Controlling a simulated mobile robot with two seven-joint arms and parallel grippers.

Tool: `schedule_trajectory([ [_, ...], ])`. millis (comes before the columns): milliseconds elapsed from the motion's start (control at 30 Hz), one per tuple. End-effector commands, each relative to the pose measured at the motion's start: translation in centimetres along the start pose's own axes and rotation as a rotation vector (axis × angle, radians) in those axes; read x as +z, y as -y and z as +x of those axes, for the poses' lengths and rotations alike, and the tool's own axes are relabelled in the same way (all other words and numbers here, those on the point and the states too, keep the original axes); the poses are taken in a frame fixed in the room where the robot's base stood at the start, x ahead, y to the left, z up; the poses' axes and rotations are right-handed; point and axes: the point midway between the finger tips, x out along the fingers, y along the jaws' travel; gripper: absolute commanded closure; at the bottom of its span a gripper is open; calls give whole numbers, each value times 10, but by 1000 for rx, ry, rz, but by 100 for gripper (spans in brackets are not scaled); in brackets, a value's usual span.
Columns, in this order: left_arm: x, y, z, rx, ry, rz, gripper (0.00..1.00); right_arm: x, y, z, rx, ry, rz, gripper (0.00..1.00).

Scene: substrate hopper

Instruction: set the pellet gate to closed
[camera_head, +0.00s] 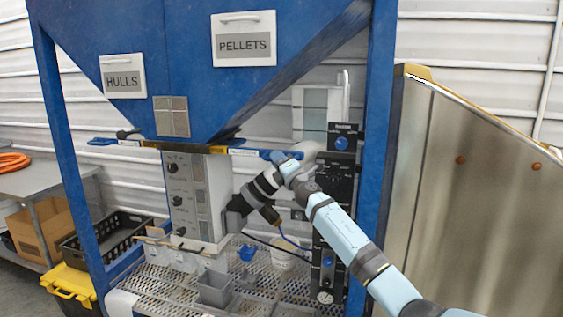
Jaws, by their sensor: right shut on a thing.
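The pellet gate's flat bar (243,152) lies under the hopper's right side, below the sign PELLETS (243,45). Its blue end (267,154) shows just left of my right wrist, which partly covers that area. My right arm comes in from the lower right. Its dark gripper (236,214) points down and left beside the grey control box, below the bar in the picture. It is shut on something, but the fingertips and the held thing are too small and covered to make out. My left gripper is not in view.
The sign HULLS (122,76) and another blue handle (103,142) are on the left. The control box (200,192) stands above a perforated tray (260,300) with small grey bins (214,288). A blue post (374,150) and a metal panel (470,190) flank my right arm.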

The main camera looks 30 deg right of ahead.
Motion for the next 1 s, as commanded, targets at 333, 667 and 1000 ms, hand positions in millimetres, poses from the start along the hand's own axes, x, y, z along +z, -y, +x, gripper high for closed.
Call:
schedule_trajectory([
  [333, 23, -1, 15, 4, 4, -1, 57, -42, 0, 43, 3, 2, 3, 100],
  [667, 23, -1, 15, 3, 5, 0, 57, -44, -2, 45, 4, 1, 1, 78],
  [1000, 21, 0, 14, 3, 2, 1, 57, -43, -1, 44, 2, 1, 1, 58],
])
